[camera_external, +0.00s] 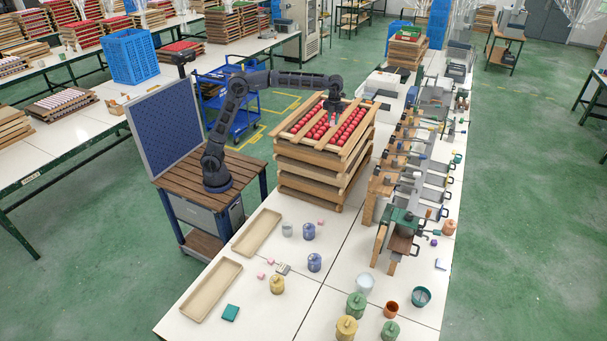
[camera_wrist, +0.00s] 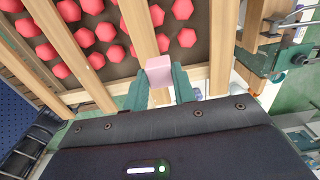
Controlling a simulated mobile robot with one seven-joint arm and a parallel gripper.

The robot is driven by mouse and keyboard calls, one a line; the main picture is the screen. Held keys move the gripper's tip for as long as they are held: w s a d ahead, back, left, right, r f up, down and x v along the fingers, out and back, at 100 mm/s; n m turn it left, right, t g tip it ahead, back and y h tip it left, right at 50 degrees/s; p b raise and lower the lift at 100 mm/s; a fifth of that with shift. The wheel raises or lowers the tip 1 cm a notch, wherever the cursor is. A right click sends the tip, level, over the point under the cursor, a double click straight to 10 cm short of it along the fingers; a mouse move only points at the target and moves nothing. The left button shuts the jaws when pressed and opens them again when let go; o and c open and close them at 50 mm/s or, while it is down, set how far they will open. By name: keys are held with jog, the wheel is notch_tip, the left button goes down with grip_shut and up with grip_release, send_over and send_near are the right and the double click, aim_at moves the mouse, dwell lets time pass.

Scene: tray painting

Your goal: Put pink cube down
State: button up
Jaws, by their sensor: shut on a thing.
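My gripper (camera_external: 333,115) is above the top tray (camera_external: 352,158) of a wooden stack in the external view. In the wrist view its two green fingers (camera_wrist: 160,86) are shut on a pink cube (camera_wrist: 159,71), which sticks out past the fingertips. Wooden slats and red faceted pieces (camera_wrist: 105,31) of the tray show behind the cube. I cannot tell how far the cube is above the tray.
Small pink cubes (camera_external: 320,222) lie on the white table among jars and a brush (camera_external: 283,268). Two empty beige trays (camera_external: 212,289) lie at the table's left edge. Metal clamps and tools (camera_external: 420,180) line the right side. The table's front middle has clear patches.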

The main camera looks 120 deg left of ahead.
jog(key=shift+f, duration=3.45)
jog(key=shift+f, duration=0.1)
jog(key=o, duration=0.9)
jog(key=shift+o, duration=0.2)
